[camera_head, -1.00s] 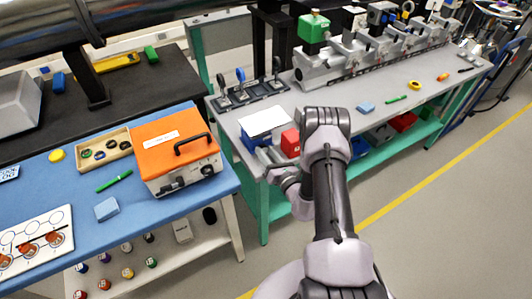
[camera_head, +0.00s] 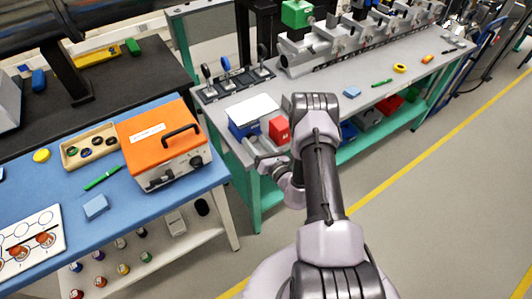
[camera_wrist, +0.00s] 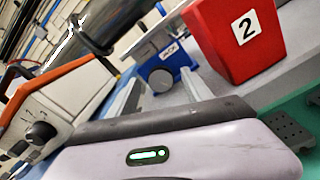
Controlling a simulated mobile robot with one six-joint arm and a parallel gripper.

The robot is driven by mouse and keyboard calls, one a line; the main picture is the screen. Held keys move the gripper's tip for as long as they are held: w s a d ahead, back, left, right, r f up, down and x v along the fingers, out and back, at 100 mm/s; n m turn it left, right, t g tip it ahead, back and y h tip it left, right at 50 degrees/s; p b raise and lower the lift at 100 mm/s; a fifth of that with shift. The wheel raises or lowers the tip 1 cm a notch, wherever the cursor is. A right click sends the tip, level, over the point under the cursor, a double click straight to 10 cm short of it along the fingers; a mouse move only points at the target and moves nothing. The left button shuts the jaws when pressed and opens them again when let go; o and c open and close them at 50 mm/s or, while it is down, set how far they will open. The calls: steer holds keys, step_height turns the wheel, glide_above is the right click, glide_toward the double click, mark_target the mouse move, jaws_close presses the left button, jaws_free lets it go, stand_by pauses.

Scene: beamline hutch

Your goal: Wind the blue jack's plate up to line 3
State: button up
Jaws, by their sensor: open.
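The blue jack (camera_head: 240,130) stands at the near left corner of the grey bench, with its pale flat plate (camera_head: 254,108) on top. In the wrist view the jack (camera_wrist: 182,58) carries a JACK label and a round grey knob (camera_wrist: 160,80) on its front face. The plate (camera_wrist: 150,38) shows partly, at the upper edge. My gripper (camera_wrist: 163,92) is open and empty, its two fingers pointing towards the knob with one on either side in the picture. In the head view my gripper (camera_head: 268,163) is just in front of the bench edge, below the jack. I cannot make out any numbered lines.
A red block marked 2 (camera_wrist: 240,40) stands close to the right of the jack; it also shows in the head view (camera_head: 279,130). An orange-topped instrument (camera_head: 160,145) sits on the blue table at left. A row of upright levers (camera_head: 235,78) stands behind the jack.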

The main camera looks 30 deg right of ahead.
steer(key=s+p, duration=0.2)
steer(key=s, duration=1.4)
steer(key=shift+s+d+p, duration=0.25)
steer(key=shift+d+p, duration=0.05)
steer(key=shift+p, duration=0.05)
steer(key=w+n+b, duration=0.2)
steer(key=w+b, duration=0.1)
steer(key=w, duration=0.2)
steer(key=w+n+b, duration=0.2)
steer(key=w+b, duration=0.2)
steer(key=w, duration=0.2)
steer(key=w+n+b, duration=0.3)
steer(key=w+b, duration=0.1)
steer(key=w, duration=0.2)
steer(key=shift+w+a, duration=0.15)
steer(key=shift+a, duration=0.25)
jaws_close()
